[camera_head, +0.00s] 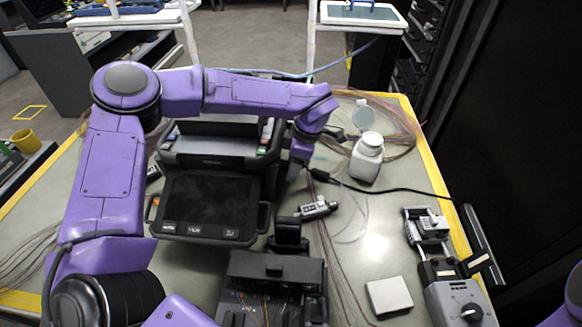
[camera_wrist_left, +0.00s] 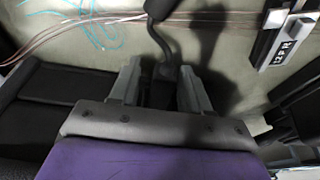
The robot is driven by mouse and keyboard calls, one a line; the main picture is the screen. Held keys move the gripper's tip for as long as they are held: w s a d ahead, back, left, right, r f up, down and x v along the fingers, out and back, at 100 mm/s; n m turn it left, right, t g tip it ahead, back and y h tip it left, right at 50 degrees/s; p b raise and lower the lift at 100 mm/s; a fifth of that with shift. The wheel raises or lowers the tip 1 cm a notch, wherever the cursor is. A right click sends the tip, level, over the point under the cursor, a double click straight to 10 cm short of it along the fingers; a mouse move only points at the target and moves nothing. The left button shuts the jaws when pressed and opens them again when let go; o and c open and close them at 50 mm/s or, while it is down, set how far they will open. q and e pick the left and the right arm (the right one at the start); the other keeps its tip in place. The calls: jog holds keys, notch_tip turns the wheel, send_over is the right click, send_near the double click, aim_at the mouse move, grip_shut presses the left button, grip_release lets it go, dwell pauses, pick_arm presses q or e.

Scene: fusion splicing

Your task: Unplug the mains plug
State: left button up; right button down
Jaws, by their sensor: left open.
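The splicer (camera_head: 215,150) stands on the table with its dark screen facing me. My left gripper (camera_head: 293,174) points down at the splicer's right side, partly hidden by its own wrist. In the left wrist view its two grey fingers (camera_wrist_left: 161,72) are open, one on each side of a black plug (camera_wrist_left: 165,74). I cannot tell whether they touch it. The plug's far end, where it meets the splicer, is hidden in shadow. A black cord (camera_wrist_left: 163,42) bends from the plug to a thicker black piece (camera_wrist_left: 158,9), which also shows in the head view (camera_head: 319,174). My right gripper is out of view.
A white bottle (camera_head: 367,158) stands right of the gripper. A small grey tool (camera_head: 316,209) lies in front, near thin fibres. A white box (camera_head: 389,296) and a grey device (camera_head: 458,303) are at the lower right.

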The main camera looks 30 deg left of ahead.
aim_at(302, 188)
pick_arm(q)
grip_shut()
jog(key=shift+r, duration=0.1)
jog(key=shift+d, duration=0.15)
jog(key=shift+w+d, duration=0.25)
jog(key=shift+d, duration=0.35)
jog(key=shift+w+d, duration=0.25)
jog(key=shift+d, duration=0.35)
jog(key=shift+s+d, duration=0.1)
jog(key=shift+s+d+p, duration=0.35)
jog(key=shift+s+d, duration=0.1)
jog(key=shift+s, duration=0.15)
jog(key=shift+s+d+p, duration=0.35)
jog(key=shift+s+d, duration=0.05)
jog(key=shift+s, duration=0.2)
jog(key=shift+f, duration=0.8)
jog(key=shift+o, duration=1)
grip_release()
